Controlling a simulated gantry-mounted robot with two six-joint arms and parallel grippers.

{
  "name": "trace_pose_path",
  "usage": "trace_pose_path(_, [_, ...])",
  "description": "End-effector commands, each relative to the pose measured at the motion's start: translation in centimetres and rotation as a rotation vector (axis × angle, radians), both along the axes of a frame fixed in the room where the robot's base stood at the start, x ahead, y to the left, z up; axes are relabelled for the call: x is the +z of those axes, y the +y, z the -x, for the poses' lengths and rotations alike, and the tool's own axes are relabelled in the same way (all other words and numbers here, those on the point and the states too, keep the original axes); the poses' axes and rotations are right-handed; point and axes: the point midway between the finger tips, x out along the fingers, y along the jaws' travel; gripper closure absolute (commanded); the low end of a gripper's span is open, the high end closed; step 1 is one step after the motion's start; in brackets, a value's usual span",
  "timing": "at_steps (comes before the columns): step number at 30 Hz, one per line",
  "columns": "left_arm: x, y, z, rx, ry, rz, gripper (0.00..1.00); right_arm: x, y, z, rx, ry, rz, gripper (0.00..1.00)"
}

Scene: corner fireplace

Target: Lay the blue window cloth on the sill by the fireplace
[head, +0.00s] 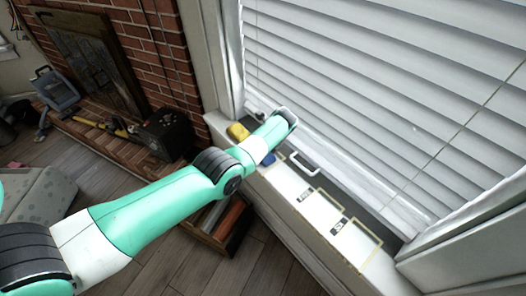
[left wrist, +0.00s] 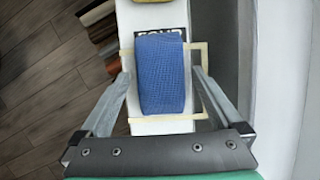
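The blue window cloth (left wrist: 161,88) is a textured folded block in the left wrist view. It lies on the white sill (left wrist: 143,126), over part of a tan taped outline with a partly covered label at its far end. In the head view a bit of the blue cloth (head: 268,159) shows below my wrist. My left gripper (left wrist: 160,76) is open, one finger on each side of the cloth, with a gap on both sides. In the head view its fingers are hidden by my wrist. My right gripper is not in view.
A yellow object (head: 237,131) sits on the sill beyond the cloth. Labelled taped outlines (head: 357,243) nearer on the sill are empty. White blinds (head: 380,90) rise behind. A black box (head: 165,133) stands on the brick hearth at left. A crate (head: 222,228) stands below the sill.

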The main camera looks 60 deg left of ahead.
Motion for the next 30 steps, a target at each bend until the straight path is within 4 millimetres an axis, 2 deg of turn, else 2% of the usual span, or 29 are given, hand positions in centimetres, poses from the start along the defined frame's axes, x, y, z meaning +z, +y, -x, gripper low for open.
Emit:
trace_pose_path(5, [1.0, -0.3, -0.1, -0.001, 0.0, 0.0, 0.0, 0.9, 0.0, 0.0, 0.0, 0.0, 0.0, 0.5])
trace_pose_path(13, [6.8, -2.4, -0.6, -0.002, -0.001, 0.0, 0.0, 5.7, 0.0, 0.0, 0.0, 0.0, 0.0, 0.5])
trace_pose_path(18, [9.7, -3.7, -1.0, -0.002, -0.002, -0.002, 0.0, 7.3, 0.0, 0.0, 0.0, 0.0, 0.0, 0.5])
trace_pose_path(22, [10.7, -4.2, -1.0, 0.0, -0.001, -0.001, 0.0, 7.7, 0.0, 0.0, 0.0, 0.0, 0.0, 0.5])
trace_pose_path(30, [10.7, -4.3, -1.0, 0.0, 0.001, 0.0, 0.0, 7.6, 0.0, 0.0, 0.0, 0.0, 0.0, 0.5])
